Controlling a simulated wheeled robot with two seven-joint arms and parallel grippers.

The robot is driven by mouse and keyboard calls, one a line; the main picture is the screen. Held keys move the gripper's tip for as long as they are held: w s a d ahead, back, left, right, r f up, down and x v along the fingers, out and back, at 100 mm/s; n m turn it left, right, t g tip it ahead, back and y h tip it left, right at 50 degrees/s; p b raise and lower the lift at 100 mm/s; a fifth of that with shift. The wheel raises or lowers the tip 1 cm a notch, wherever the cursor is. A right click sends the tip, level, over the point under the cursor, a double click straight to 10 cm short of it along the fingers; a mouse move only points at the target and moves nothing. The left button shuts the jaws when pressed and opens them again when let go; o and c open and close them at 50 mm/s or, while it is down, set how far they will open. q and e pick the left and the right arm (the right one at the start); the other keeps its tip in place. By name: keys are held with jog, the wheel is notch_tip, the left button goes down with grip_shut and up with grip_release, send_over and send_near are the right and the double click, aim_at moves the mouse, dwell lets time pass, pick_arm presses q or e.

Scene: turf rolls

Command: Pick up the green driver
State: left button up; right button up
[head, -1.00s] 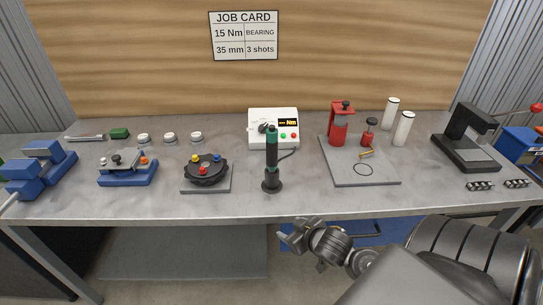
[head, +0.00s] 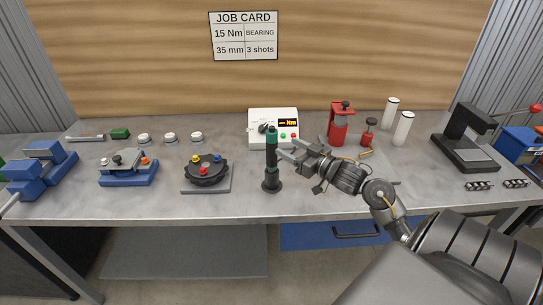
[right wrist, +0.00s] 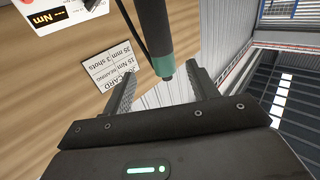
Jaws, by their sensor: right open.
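The green driver (head: 272,146) stands upright in a round black stand (head: 271,185) near the middle of the bench. It has a dark green upper body, a black lower part and a cable at its side. My right gripper (head: 285,153) is open just to the right of the driver, level with its upper half. In the right wrist view the driver's green end (right wrist: 163,65) shows between the two open fingertips (right wrist: 161,76). I cannot tell whether the fingers touch it. My left gripper is not in view.
The white torque controller (head: 272,117) stands behind the driver. A dark round fixture with coloured knobs (head: 206,170) is to its left. A grey plate (head: 370,180) with a red press (head: 339,125) is to the right, partly behind my arm. The bench front (head: 240,203) is bare.

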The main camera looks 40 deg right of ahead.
jog(key=w+p, duration=0.1)
jog(key=w, duration=0.1)
jog(key=w+a+p, duration=0.1)
jog(key=w, duration=0.2)
jog(key=w+p, duration=0.1)
jog(key=w, duration=0.2)
jog(key=shift+a+r, duration=0.15)
jog(key=shift+a, duration=0.05)
jog(key=shift+s, duration=0.1)
jog(key=shift+c, duration=0.5)
jog(key=c, duration=1.1)
jog(key=shift+o, duration=0.2)
notch_tip(320, 180, up, 10)
jog(key=shift+r+b, duration=0.1)
jog(key=shift+b, duration=0.7)
notch_tip(320, 180, up, 9)
jog(key=p, duration=1)
send_over(276, 141)
jog(key=w, duration=0.2)
